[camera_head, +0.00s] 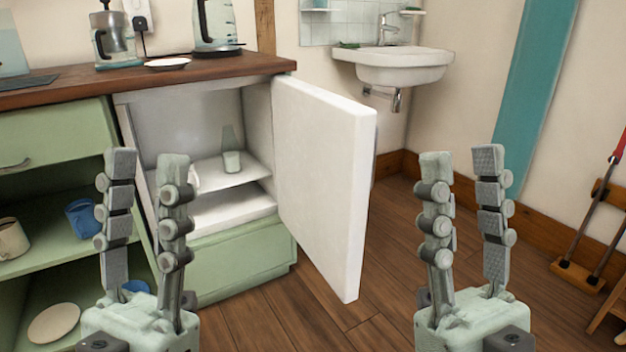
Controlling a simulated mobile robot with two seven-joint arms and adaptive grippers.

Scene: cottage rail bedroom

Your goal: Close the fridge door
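The white fridge door (325,180) stands wide open, hinged at the right side of the fridge (260,120) and swung out toward me. The fridge is built in under a wooden counter.
The wooden counter (130,78) holds a kettle (214,25), a blender-like appliance (113,35) and a plate (167,63). Open green shelves with mugs are at left. A sink (392,62) hangs behind the door. Wooden floor (400,270) is clear around the door.

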